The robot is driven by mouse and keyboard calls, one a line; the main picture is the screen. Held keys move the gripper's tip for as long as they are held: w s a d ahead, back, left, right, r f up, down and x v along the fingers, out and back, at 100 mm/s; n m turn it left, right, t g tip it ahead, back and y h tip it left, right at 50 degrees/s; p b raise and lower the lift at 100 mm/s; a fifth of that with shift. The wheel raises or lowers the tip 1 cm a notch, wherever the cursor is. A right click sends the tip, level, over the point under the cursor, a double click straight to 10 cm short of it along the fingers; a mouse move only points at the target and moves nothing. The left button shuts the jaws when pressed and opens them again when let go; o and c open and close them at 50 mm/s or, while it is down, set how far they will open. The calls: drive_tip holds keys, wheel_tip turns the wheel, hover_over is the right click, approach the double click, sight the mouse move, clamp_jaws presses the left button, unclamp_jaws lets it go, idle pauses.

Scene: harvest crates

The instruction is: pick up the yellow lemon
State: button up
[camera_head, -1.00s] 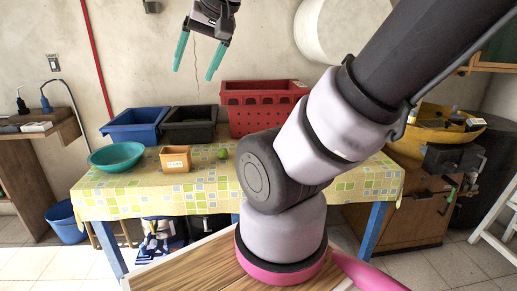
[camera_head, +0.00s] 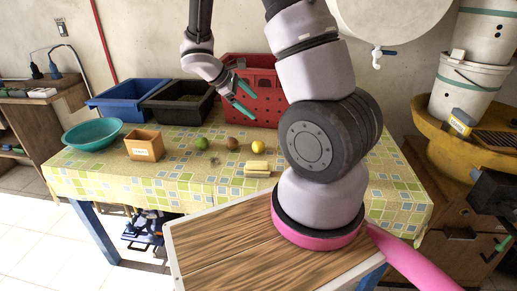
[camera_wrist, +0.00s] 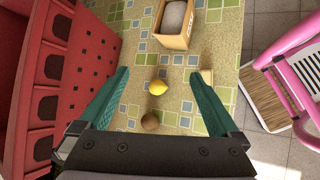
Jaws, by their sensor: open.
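The yellow lemon (camera_head: 259,146) lies on the patterned tablecloth, to the right of a brown round fruit (camera_head: 232,143) and a green lime (camera_head: 202,143). In the wrist view the lemon (camera_wrist: 159,87) appears between my spread teal fingers, with the brown fruit (camera_wrist: 150,121) just below it. My gripper (camera_head: 255,107) is open and empty, above the table in front of the red crate. A clear gap shows between the fingers and the lemon in the head view. Nothing hides the lemon in either view.
The red crate (camera_head: 262,72), black crate (camera_head: 150,113) and blue crate (camera_head: 105,108) line the back. Pale yellow blocks (camera_head: 257,174) lie in front of the lemon. A small box (camera_head: 145,150) and teal bowl (camera_head: 92,134) stand left. Another box (camera_wrist: 172,42) holds something grey.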

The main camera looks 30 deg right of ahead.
drive_tip(key=w+f+n+t+h, duration=0.2)
drive_tip(key=w+f+n+h, duration=0.15)
drive_tip(key=f+n, duration=0.55)
drive_tip(key=n+t, duration=0.2)
drive_tip(key=n, duration=0.1)
approach(255, 146)
drive_tip(key=shift+d, duration=0.85)
drive_tip(key=shift+t, duration=0.3)
drive_tip(key=x, duration=0.4)
drive_tip(key=shift+w+f, duration=0.2)
drive_tip(key=shift+f, duration=0.15)
drive_tip(key=shift+f+x, duration=0.2)
drive_tip(key=shift+x, duration=3)
drive_tip(key=shift+a, duration=0.1)
drive_tip(key=c, duration=1.5)
drive_tip(key=shift+r, duration=0.1)
wheel_tip(255, 146, up, 10)
drive_tip(key=shift+f, duration=0.1)
